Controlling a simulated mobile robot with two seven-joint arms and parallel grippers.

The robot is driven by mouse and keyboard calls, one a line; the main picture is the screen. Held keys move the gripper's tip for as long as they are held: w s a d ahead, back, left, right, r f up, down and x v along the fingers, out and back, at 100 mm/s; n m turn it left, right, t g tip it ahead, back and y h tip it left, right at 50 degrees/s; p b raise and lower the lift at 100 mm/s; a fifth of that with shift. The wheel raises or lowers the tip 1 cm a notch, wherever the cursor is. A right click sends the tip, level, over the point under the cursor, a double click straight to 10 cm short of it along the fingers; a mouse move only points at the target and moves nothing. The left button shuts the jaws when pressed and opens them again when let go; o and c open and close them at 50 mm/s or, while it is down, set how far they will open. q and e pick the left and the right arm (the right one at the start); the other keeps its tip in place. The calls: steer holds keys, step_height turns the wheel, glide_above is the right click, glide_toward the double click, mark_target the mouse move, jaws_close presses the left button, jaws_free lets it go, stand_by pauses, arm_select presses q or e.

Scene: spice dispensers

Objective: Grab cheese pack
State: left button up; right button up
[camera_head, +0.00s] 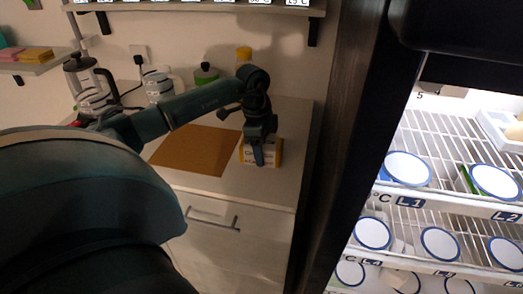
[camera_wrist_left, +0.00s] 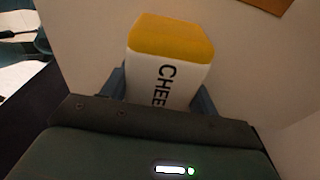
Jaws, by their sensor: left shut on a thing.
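The cheese pack (camera_head: 246,158) is a white box with a yellow-orange end and dark lettering, at the right part of the counter in the head view. My left gripper (camera_head: 259,160) comes down onto it from above and is shut on it. In the left wrist view the cheese pack (camera_wrist_left: 170,65) sits between the two fingers (camera_wrist_left: 160,92), with its yellow end outward and the letters "CHEE" showing. The head view does not clearly show whether the pack touches the counter. My right gripper is not in view.
A brown board (camera_head: 193,150) lies on the counter (camera_head: 285,185) left of the pack. On the right is an open fridge with wire shelves (camera_head: 440,140) holding several round blue-rimmed containers (camera_head: 408,168).

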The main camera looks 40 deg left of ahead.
arm_select(q)
steer(key=c, duration=0.3)
steer(key=shift+r, duration=0.1)
steer(key=shift+c, duration=0.2)
